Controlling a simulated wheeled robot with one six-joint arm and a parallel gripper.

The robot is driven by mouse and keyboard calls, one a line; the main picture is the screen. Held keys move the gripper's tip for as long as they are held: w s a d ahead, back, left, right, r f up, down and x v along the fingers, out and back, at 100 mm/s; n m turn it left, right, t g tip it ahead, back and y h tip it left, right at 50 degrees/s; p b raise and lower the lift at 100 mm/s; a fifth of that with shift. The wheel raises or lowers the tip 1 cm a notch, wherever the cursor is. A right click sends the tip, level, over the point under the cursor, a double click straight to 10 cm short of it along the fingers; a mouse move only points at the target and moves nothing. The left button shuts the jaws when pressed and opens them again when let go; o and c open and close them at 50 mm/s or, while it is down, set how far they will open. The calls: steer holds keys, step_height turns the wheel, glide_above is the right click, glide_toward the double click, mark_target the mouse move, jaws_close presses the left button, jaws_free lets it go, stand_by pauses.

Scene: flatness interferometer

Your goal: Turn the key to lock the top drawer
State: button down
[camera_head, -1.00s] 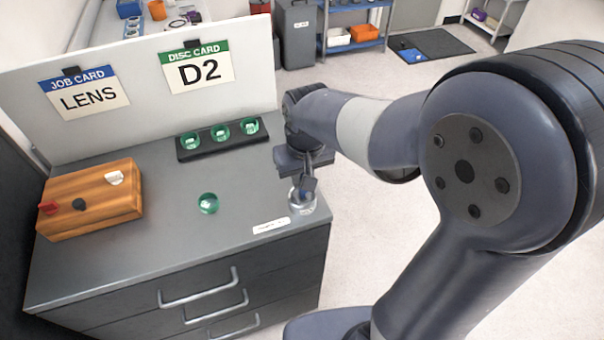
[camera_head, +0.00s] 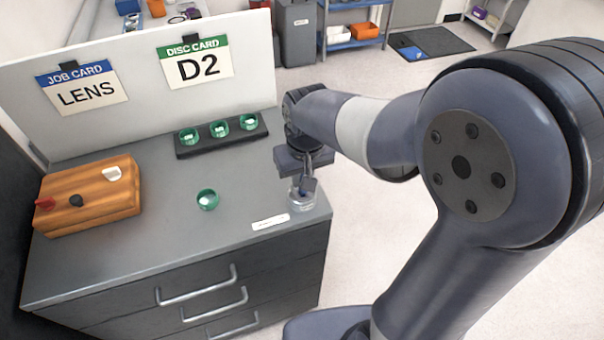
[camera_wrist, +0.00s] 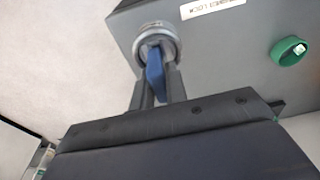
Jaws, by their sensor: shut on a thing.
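A blue key (camera_wrist: 155,72) stands in a round metal lock (camera_wrist: 157,43) on the cabinet top. In the wrist view my gripper (camera_wrist: 156,84) is shut on the key, with one dark finger on each side of it. In the head view the lock (camera_head: 302,200) sits at the front right corner of the cabinet, and my gripper (camera_head: 305,186) reaches down onto it. The key's lower part is hidden inside the lock. The top drawer (camera_head: 255,268) looks closed. A white label (camera_head: 270,222) lies beside the lock; its print is too small to read surely.
A green ring-shaped holder (camera_head: 207,199) stands mid-top. A black rack (camera_head: 222,142) with green holders is behind it. A wooden block (camera_head: 90,200) with red, black and white knobs is at left. A white panel (camera_head: 140,115) with cards stands along the back.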

steer(key=shift+f+b, duration=0.4)
steer(key=shift+f, duration=0.15)
stand_by(0.4)
steer(key=shift+n+y, duration=0.3)
steer(key=shift+n, duration=1.4)
steer(key=shift+n, duration=0.5)
steer(key=shift+n+g, duration=0.3)
steer(key=shift+n, duration=0.9)
